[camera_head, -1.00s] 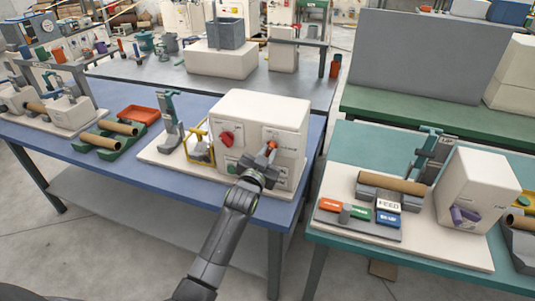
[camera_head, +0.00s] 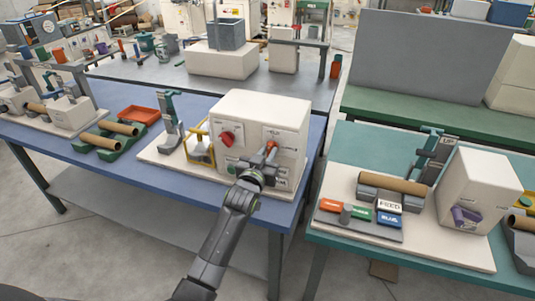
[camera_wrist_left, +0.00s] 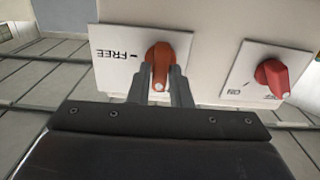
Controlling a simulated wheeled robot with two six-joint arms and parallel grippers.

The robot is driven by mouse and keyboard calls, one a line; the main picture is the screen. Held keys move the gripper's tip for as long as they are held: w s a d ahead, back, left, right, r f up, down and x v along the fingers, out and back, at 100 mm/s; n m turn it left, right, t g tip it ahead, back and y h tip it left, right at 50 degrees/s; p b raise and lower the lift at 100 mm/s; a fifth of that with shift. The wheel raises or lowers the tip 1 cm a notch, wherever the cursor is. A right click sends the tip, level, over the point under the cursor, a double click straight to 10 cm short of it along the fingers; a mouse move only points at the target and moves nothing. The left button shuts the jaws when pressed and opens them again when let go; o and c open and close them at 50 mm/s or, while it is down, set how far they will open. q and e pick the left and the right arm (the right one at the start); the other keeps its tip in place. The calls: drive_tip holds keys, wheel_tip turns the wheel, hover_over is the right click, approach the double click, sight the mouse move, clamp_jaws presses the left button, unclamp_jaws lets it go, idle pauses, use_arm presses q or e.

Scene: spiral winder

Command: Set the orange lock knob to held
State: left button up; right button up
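The orange lock knob (camera_head: 271,146) is on the front of the white box (camera_head: 263,103). In the left wrist view the orange knob (camera_wrist_left: 160,62) sits on a white plate marked FREE, which appears upside down. The knob's white-dotted end points down in that picture, away from the FREE mark at its left. My left gripper (camera_head: 266,160) is in front of the box. In the wrist view its fingers (camera_wrist_left: 160,80) stand apart, one on each side of the knob's dotted end. Contact is hard to judge. The held mark cannot be read. My right gripper is out of view.
A red knob (camera_head: 227,138) with an ON mark is beside the orange one; it also shows in the wrist view (camera_wrist_left: 273,77). A yellow frame (camera_head: 199,145) stands left of the box. A teal table (camera_head: 333,152) with another station is at right.

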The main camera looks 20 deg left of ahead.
use_arm(q)
drive_tip(key=o, duration=0.3)
drive_tip(key=shift+o, duration=0.2)
drive_tip(key=s+b, duration=0.3)
drive_tip(key=s, duration=1.4)
drive_tip(key=shift+s+a, duration=0.25)
drive_tip(key=shift+a, duration=0.05)
